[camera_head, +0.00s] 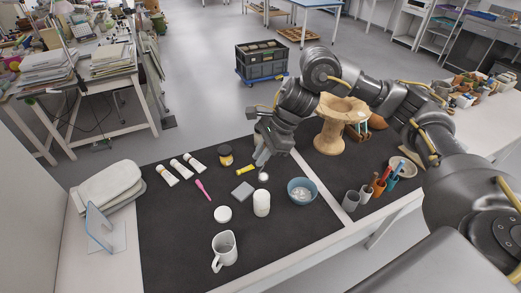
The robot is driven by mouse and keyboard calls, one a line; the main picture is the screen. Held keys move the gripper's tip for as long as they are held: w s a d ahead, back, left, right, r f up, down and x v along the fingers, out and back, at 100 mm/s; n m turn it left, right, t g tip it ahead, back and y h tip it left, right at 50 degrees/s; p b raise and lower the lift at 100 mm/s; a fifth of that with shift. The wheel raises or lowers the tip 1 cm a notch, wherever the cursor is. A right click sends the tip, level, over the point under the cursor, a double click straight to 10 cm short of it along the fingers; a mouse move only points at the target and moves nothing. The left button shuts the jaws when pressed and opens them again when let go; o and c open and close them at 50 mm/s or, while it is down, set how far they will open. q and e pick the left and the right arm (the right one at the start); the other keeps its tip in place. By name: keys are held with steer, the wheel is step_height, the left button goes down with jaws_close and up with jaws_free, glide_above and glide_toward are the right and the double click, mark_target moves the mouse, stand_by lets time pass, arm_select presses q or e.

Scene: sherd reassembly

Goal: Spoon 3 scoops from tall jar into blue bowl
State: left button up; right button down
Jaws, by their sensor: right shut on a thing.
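The blue bowl (293,194) stands on the dark mat, with some whitish content inside. A tall white jar (261,205) stands upright to its left. My right gripper (262,158) is above the mat, behind the jar and to the left of the bowl. It is shut on a spoon (263,177), of which a small whitish round end shows just behind the jar. The handle is largely hidden by the fingers, and I cannot tell whether the spoon carries anything. My left gripper is not in view.
A low white jar or lid (222,214), a grey square (242,192) and a white pitcher (224,250) are near the tall jar. A tan stand (332,130) and tool cups (350,201) are right.

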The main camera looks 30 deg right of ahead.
steer(key=shift+w+d, duration=0.1)
steer(key=shift+d, duration=0.15)
steer(key=d, duration=1.7)
step_height(320, 180, down, 12)
steer(key=b, duration=1.1)
steer(key=s+a+f+n+t+h+p, duration=0.1)
steer(key=s+a+f+t+h+p, duration=0.1)
steer(key=p, duration=0.8)
steer(key=s+a+f+n+t+h+p, duration=0.1)
steer(key=s+a+f+t+h+p, duration=0.1)
steer(key=a+f+t+h+p, duration=0.3)
steer(key=a+f+h+p, duration=0.1)
steer(key=f+h+p, duration=0.1)
steer(key=h+p, duration=0.2)
steer(key=shift+s+a+h+p, duration=0.25)
steer(key=shift+a+h+p, duration=0.1)
steer(key=shift+p, duration=0.7)
